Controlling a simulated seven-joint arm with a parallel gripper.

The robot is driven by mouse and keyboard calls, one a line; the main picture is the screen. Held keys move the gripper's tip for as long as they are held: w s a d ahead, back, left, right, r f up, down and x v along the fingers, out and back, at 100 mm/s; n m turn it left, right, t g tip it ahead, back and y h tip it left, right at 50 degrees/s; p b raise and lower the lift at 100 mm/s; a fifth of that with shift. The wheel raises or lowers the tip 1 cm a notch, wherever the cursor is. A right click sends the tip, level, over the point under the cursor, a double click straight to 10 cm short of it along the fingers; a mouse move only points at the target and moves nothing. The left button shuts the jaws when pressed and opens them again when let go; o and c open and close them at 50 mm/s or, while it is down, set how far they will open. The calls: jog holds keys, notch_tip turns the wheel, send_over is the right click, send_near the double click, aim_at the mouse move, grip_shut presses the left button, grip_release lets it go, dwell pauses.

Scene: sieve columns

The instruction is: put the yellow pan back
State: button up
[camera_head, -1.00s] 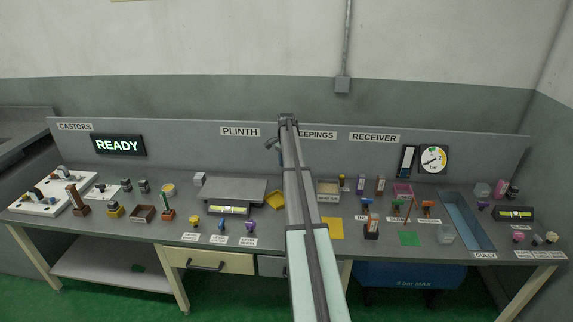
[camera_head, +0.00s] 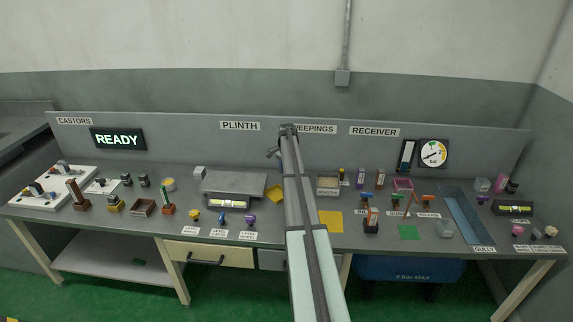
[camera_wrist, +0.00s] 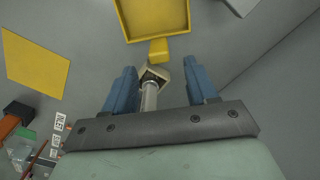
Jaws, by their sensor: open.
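The yellow pan (camera_head: 275,193) lies on the bench between the grey plinth plate and my arm in the head view, partly hidden by my arm. In the wrist view the pan (camera_wrist: 153,16) is at the top, cut off by the frame edge. It looks empty, and its short yellow handle (camera_wrist: 158,50) points toward my gripper. My gripper (camera_wrist: 158,76) has its blue fingers spread apart, with the handle just beyond the fingertips. A pale block on a metal shaft (camera_wrist: 151,88) shows between the fingers; I cannot tell whether it is part of my gripper.
A flat yellow square (camera_head: 330,224) lies right of my arm. The grey plinth plate (camera_head: 234,184) is left of the pan. A shallow box (camera_head: 328,185) is just right of my arm, with several small coloured items (camera_head: 366,197) beyond. A blue gully (camera_head: 464,219) is farther right.

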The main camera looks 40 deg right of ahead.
send_over(278, 189)
jog(key=s+d, duration=0.3)
jog(key=shift+s+a+f, duration=0.1)
jog(key=shift+a+f, duration=0.05)
jog(key=shift+f, duration=1.45)
jog(key=shift+s+a+f, duration=0.1)
jog(key=shift+f, duration=1.5)
jog(key=shift+w, duration=0.1)
jog(key=c, duration=1.1)
